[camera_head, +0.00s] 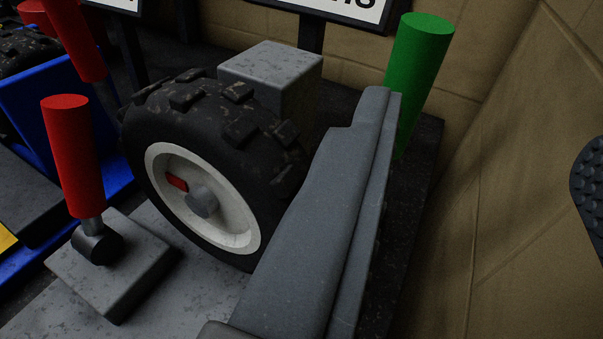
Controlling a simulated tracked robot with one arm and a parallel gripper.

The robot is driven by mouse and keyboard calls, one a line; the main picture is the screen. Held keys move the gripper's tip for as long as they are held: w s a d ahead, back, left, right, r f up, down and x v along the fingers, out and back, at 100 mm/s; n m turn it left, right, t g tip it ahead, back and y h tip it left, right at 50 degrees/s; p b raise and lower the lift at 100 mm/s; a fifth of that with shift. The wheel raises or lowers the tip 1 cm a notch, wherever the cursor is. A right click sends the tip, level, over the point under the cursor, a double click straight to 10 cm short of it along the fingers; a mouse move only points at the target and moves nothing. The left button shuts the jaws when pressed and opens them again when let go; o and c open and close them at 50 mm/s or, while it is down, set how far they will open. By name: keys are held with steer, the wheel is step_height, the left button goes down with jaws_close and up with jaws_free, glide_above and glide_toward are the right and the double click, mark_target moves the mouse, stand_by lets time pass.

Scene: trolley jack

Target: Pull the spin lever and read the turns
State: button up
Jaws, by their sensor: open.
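A black knobbly tyre on a pale rim (205,200) stands upright in the middle left, with a small red mark on the rim beside its grey hub. A red-handled lever (70,150) stands on a grey block in front of the wheel to the left. A green handle (420,65) stands behind the wheel to the right, its lower part hidden by my finger. Which one is the spin lever I cannot tell. My gripper (484,130) is open and empty. Its grey left finger covers part of the tyre; a dark ribbed pad shows at the right edge. The green handle lies between the fingers in the picture, farther back.
A grey block (270,75) stands behind the wheel. Signs (345,8) at the top are cut off, so their text is unreadable. Another red handle (75,40) and a blue frame (50,105) stand at left. Tan wall or sheeting (520,240) fills the right.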

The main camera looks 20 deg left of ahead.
mark_target(413, 75)
steer(key=shift+y, duration=0.7)
steer(key=w+a, duration=0.1)
steer(key=w, duration=0.3)
steer(key=w+a+f+b, duration=0.1)
steer(key=w, duration=0.3)
steer(key=w+a+f, duration=0.1)
steer(key=w, duration=0.2)
steer(key=shift+w+b, duration=0.35)
steer(key=shift+w, duration=0.05)
jaws_close()
